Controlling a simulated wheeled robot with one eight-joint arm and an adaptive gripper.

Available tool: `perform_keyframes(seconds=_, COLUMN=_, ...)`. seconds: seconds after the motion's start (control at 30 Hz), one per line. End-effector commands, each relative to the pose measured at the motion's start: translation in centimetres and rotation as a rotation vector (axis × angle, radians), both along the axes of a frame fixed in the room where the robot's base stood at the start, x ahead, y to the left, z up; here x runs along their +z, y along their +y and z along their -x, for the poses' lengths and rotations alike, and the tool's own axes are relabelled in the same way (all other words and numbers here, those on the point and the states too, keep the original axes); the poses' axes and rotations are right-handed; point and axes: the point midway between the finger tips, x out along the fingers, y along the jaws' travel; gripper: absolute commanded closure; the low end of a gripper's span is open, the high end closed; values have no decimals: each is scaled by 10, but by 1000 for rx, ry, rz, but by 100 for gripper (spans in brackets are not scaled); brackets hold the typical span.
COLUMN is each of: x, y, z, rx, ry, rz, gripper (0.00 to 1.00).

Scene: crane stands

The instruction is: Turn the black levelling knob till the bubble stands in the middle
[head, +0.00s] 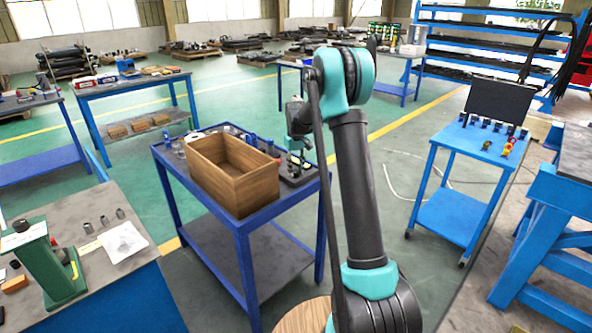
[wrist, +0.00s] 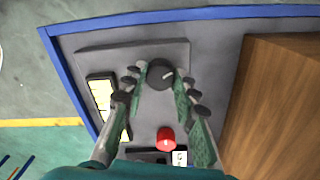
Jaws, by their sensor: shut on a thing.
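The black levelling knob (wrist: 166,76) shows in the wrist view, round, with a pale line on its top. It stands on a grey plate (wrist: 110,62). My gripper (wrist: 159,78) is shut on it, one green-padded finger at each side. A black-framed level with a yellow window (wrist: 101,92) lies left of the knob, partly covered by my left finger. I cannot make out where its bubble stands. In the head view my gripper (head: 299,122) is over the blue-framed table, small and partly behind my arm; the knob cannot be made out there.
A red knob (wrist: 166,138) stands below the black knob in the wrist view, between my fingers' bases. A white label (wrist: 179,158) lies beside it. An open wooden box (head: 252,192) stands close by on the same blue table (head: 243,232). A blue cart (head: 450,214) stands to the right.

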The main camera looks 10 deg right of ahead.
Motion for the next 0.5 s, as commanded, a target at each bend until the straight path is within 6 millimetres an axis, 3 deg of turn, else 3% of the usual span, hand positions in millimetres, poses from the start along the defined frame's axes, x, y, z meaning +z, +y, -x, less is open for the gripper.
perform_keyframes(seconds=0.5, x=0, y=0, z=-1, rx=-488, ry=-2, rz=0, gripper=100)
